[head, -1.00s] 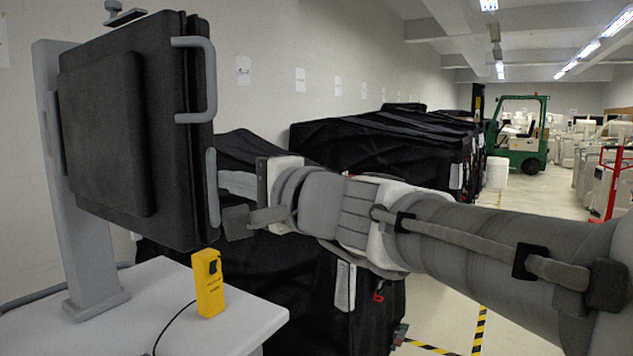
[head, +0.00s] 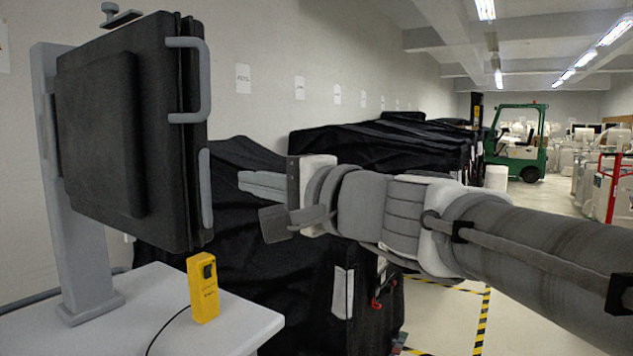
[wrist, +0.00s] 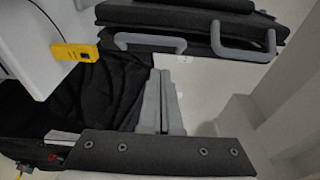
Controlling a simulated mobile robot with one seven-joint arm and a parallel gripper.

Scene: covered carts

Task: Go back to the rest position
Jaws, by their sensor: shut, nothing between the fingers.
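My gripper (head: 243,182) is at the end of my arm, held out level across the middle of the head view. It points left, and its grey fingers are together with nothing between them. In the wrist view the two shut fingers (wrist: 161,82) extend up toward a dark panel with grey handles. In the head view this black panel (head: 95,130) is at the left on a grey post. A clear gap shows in the picture between the fingertips and the panel's handles.
A yellow handheld device (head: 203,290) with a black cable stands on a white tabletop (head: 150,325) at lower left. Black-covered carts (head: 290,270) stand behind my arm along the wall. A green forklift (head: 518,145) is far back right. Striped tape marks open floor at right.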

